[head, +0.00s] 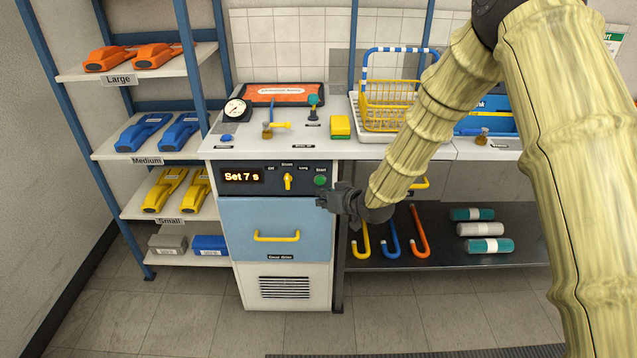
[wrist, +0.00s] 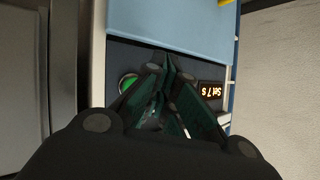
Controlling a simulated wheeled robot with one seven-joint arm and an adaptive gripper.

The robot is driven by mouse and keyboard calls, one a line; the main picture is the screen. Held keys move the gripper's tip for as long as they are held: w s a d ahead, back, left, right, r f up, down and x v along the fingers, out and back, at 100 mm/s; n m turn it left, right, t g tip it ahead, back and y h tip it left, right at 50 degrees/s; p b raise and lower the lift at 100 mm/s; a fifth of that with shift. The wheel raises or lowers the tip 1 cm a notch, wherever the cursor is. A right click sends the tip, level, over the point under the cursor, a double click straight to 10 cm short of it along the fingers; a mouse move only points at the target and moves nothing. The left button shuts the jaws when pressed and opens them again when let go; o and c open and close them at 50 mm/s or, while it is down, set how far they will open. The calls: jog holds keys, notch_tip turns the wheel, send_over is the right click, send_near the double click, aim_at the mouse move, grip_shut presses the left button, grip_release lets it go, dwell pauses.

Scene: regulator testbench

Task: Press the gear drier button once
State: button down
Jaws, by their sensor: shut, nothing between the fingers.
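The gear drier (head: 281,225) is a white cabinet with a blue door and a dark control panel along its top. The panel's display (head: 242,176) reads "Set 7 s", and it also shows in the wrist view (wrist: 211,91). A yellow selector knob (head: 288,181) stands in the panel's middle. The round green button (head: 320,180) is at the panel's right end. In the wrist view the green button (wrist: 127,84) is partly hidden beside my gripper's finger. My gripper (head: 326,202) is shut and empty, just below and right of the button in the head view. Contact with the panel cannot be told.
A pressure gauge (head: 236,109), small valves and a yellow-green sponge (head: 340,127) lie on the worktop above. A yellow basket (head: 390,95) stands to the right. A shelf with coloured tools is at left. The floor in front is clear.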

jog(key=shift+w, duration=0.9)
jog(key=shift+w+r, duration=0.1)
dwell(0.8)
jog(key=shift+w, duration=0.3)
jog(key=shift+w+p, duration=0.4)
jog(key=shift+w, duration=0.1)
dwell(0.9)
jog(key=shift+s, duration=0.95)
jog(key=s+p, duration=0.1)
jog(key=s, duration=0.4)
dwell(0.5)
